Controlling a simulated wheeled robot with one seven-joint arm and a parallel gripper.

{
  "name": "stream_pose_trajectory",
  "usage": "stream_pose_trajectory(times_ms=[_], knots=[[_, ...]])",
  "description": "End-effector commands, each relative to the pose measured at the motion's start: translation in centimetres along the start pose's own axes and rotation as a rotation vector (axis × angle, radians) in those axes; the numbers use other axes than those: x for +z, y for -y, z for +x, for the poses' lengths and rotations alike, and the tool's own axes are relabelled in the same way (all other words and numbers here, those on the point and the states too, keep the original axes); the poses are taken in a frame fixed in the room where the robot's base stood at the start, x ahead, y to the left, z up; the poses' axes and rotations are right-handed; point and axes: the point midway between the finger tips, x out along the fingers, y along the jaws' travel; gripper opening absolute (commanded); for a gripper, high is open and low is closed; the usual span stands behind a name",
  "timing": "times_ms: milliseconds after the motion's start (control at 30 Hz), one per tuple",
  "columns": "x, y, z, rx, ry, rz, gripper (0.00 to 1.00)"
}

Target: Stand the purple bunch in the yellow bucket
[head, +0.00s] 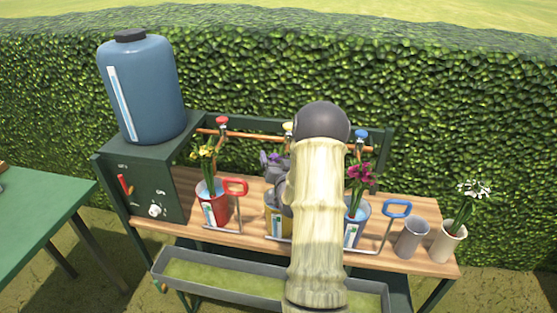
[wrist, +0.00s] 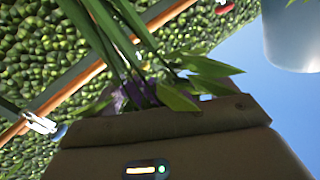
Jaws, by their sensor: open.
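The yellow bucket (head: 273,226) stands on the wooden bench in the head view, and my arm hides its right part. My gripper (head: 281,188) is above this bucket, partly behind my own arm. In the wrist view the purple bunch (wrist: 132,97) is close against my gripper's body, its purple heads partly hidden. Its green stems run away from the gripper towards the top left of that view, and the sky at lower right shows the view is rolled over. My gripper is open. The stem ends and the bucket's mouth are hidden in the head view.
A red bucket (head: 213,208) with yellow flowers stands left, a blue bucket (head: 356,226) with magenta flowers right. Taps on a copper pipe (head: 255,136) hang behind. A grey pot (head: 411,238) and a cream pot (head: 448,243) stand far right. A trough (head: 220,281) runs in front.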

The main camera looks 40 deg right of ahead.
Motion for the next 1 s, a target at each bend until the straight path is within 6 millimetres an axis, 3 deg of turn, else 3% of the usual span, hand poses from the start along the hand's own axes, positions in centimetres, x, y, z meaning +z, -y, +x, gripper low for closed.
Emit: stream_pose_trajectory(times_ms=[167,367,1000], knots=[[0.1,0.0,-0.2,0.001,0.002,0.000,0.84],[0.1,-0.1,-1.7,0.001,0.002,-0.001,0.84],[-0.1,0.0,-11.9,0.002,0.003,0.001,0.84]])
